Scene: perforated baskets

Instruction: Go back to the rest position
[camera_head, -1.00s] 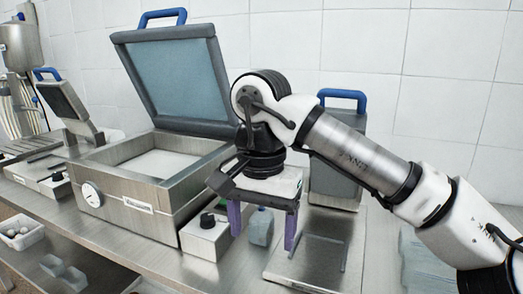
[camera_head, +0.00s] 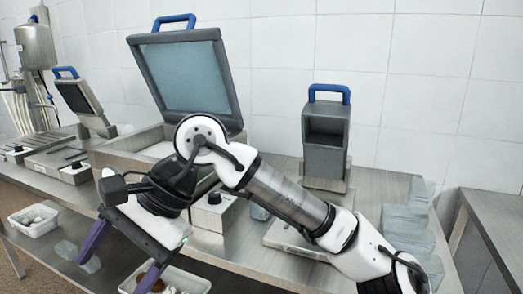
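My gripper (camera_head: 122,258) is at the lower left of the head view, in front of the counter's front edge. Its two purple fingers point down and are spread wide apart, with nothing visible between them. My white and grey arm reaches from the lower right across the counter to it. A large steel machine with a raised blue-glass lid (camera_head: 190,77) stands behind my arm, its body partly hidden. No basket is in the gripper.
A grey box with a blue handle (camera_head: 326,140) stands on the steel counter (camera_head: 372,192). Clear stacked containers (camera_head: 408,225) are at the right. White bins, one at left (camera_head: 36,220) and one below my gripper (camera_head: 190,283), sit lower down.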

